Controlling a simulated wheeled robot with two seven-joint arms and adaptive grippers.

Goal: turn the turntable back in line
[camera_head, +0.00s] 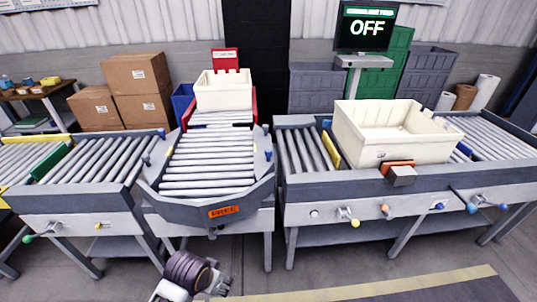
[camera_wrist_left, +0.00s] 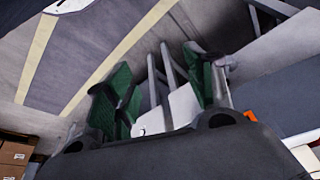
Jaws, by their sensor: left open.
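The turntable (camera_head: 208,172) stands in the middle of the head view, a grey frame with pale rollers and an orange label (camera_head: 224,211) on its front edge. Its rollers lie crosswise in the picture, so its lane points away from me, while the lanes left and right of it run sideways. My left gripper (camera_head: 214,284) is low in front of the turntable, apart from it, partly cut off by the picture's bottom edge. In the left wrist view its green-padded fingers (camera_wrist_left: 160,98) are spread with nothing held between them. My right gripper is not in view.
A cream bin (camera_head: 222,90) sits at the back, behind the turntable. A larger cream bin (camera_head: 390,135) rests on the right conveyor (camera_head: 300,153). The left conveyor (camera_head: 92,160) is empty. A screen (camera_head: 366,27) reads OFF. Small coloured knobs stick out of the conveyor fronts.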

